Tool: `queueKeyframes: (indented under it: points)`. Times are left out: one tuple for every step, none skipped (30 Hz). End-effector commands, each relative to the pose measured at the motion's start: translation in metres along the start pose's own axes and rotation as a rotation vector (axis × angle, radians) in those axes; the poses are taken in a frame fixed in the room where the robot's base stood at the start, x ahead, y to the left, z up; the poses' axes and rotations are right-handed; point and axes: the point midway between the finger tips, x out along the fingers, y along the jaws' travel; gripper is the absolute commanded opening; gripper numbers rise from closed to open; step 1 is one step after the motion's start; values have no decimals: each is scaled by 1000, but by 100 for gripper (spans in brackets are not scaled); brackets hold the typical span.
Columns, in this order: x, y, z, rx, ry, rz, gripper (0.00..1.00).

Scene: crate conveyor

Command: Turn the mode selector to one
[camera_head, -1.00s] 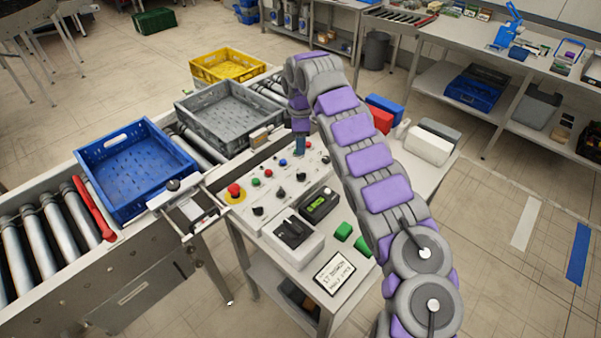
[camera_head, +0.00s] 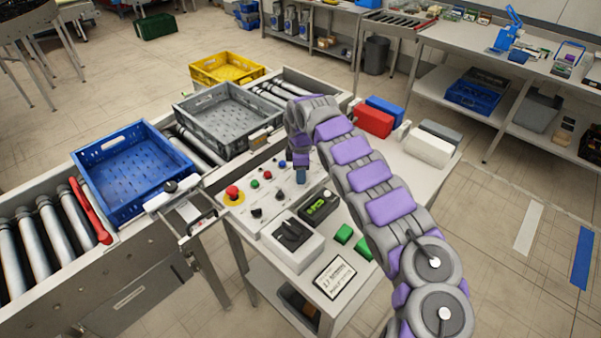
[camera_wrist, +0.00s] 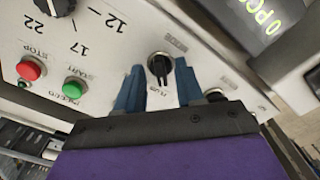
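The control panel (camera_head: 236,213) carries several black knobs and coloured buttons. In the wrist view, a black rotary knob (camera_wrist: 160,64) on the white panel sits between my two blue fingers, its pointer toward the bottom.
A red stop button (camera_wrist: 29,68), a green start button (camera_wrist: 74,87) and a larger knob (camera_wrist: 55,4) are on the left in the wrist view. Another dark knob (camera_wrist: 215,95) is beside the right finger. A box with a green display (camera_head: 318,204) stands nearby.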

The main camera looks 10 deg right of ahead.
Motion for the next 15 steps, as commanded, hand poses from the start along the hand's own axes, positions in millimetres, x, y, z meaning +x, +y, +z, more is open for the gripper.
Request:
queueKeyframes:
  points:
    - [0,0,0,0,0,0,37]
    - [0,0,0,0,0,0,37]
    - [0,0,0,0,0,0,35]
    - [0,0,0,0,0,0,32]
    - [0,0,0,0,0,0,30]
    - [0,0,0,0,0,0,26]
    - [0,0,0,0,0,0,23]
    - [0,0,0,0,0,0,20]
    - [0,0,0,0,0,0,16]
    - [0,0,0,0,0,0,13]
    - [0,0,0,0,0,1,10]
    - [0,0,0,0,0,1,7]
    - [0,0,0,0,0,1,4]
    - [0,1,0,0,0,1,1]
    - [0,1,0,0,0,1,0]
